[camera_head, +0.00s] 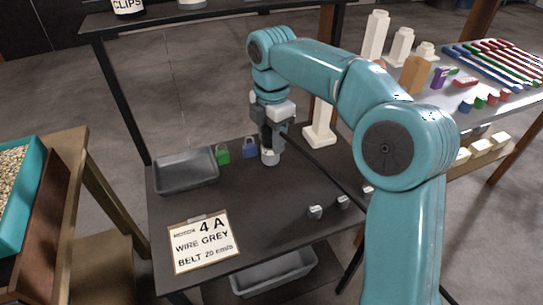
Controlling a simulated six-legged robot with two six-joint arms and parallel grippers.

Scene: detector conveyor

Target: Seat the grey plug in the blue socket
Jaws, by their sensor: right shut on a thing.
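My right gripper (269,143) comes down over the far part of the dark table and is shut on a pale grey piece, which looks like the grey plug (270,157). The fingers hide the upper part of the piece, and I cannot tell whether it touches the table. The blue socket (250,148) stands just left of the gripper, apart from the held piece. My left gripper is not in view.
A green socket (222,155) and a grey tray (186,188) are to the left on the table (270,203). A sign (203,243) reads "4A WIRE GREY". Small pale pieces (315,212) lie along the right edge. A white post (320,134) stands behind.

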